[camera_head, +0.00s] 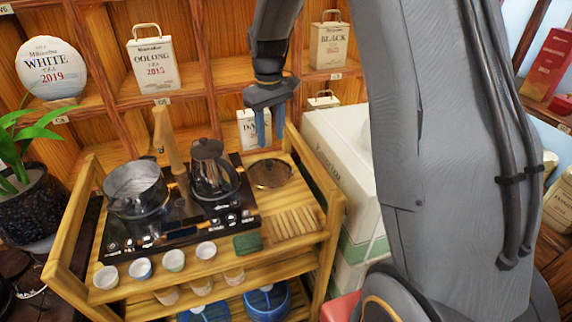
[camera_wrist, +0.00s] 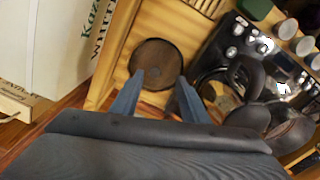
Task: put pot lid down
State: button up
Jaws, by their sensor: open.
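The pot lid (camera_head: 270,174), a round brownish disc with a thin rim, lies flat on the wooden cart top, right of the black tea tray. It also shows in the wrist view (camera_wrist: 155,58). My gripper (camera_head: 271,138) is open and empty above the lid, apart from it. In the wrist view, the blue fingertips (camera_wrist: 160,80) appear spread across the lid's near edge. An open pot (camera_head: 136,184) stands at the left of the tray. I cannot make out a knob on the lid.
A dark kettle (camera_head: 208,165) stands on the black tray (camera_head: 185,236) left of the lid. A slatted wooden rack (camera_head: 292,223), a green block (camera_head: 247,243) and several cups (camera_head: 174,261) are in front. White boxes (camera_head: 340,160) stand right of the cart; shelves with tea packages rise behind.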

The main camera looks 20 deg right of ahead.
jog(key=s+m+t, duration=0.1)
jog(key=s+m, duration=0.3)
jog(key=s, duration=2)
jog(key=shift+s+f, duration=0.15)
jog(key=shift+f, duration=0.15)
jog(key=shift+a, duration=0.1)
